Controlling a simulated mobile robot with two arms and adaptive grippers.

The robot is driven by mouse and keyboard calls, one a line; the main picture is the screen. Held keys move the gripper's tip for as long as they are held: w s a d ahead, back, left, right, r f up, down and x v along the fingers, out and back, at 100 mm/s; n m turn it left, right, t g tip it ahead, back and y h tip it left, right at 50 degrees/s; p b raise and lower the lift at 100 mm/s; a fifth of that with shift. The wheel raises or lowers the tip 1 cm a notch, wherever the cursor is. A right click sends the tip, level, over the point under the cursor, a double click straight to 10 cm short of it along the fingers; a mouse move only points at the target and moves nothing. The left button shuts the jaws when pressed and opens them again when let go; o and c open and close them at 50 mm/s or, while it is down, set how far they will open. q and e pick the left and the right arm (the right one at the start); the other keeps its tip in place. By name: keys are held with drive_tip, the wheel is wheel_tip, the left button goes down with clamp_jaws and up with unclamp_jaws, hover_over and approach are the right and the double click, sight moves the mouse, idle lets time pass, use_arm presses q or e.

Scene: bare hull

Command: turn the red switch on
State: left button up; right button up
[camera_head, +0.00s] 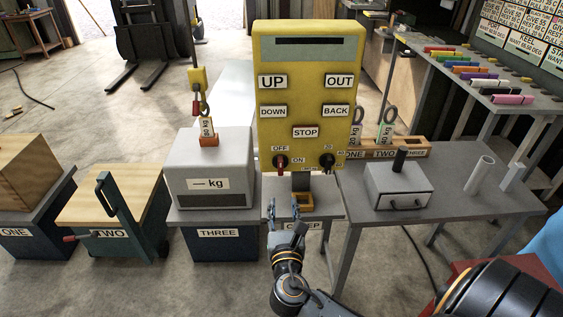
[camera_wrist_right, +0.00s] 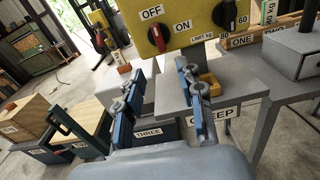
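The red switch (camera_head: 281,162) is a small red knob low on the left of the yellow control panel (camera_head: 347,90). An OFF label sits above it and an ON label to its right. In the right wrist view the red switch (camera_wrist_right: 157,39) looks roughly upright, its upper end toward OFF. My right gripper (camera_head: 283,210) is open and empty, below and in front of the switch and apart from it. Its two blue fingers (camera_wrist_right: 156,82) are spread in the wrist view, below the panel. My left gripper is not in view.
A black dial (camera_head: 327,161) sits right of the switch. A small table with an orange-yellow tray (camera_head: 302,209) stands under the panel. A grey scale box (camera_head: 210,168) is to the left, and a grey table (camera_head: 440,195) with a drawer box (camera_head: 398,188) to the right.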

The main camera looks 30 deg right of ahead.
sight(281, 168)
drive_tip(key=p+x, duration=0.1)
drive_tip(key=x, duration=0.7)
drive_tip(key=r+p+x, duration=0.1)
drive_tip(key=x, duration=0.3)
drive_tip(key=shift+w+d+p, duration=0.15)
drive_tip(key=shift+w+p, duration=0.2)
drive_tip(key=shift+w, duration=0.05)
drive_tip(key=shift+w+d, duration=0.35)
drive_tip(key=shift+w, duration=0.15)
clamp_jaws()
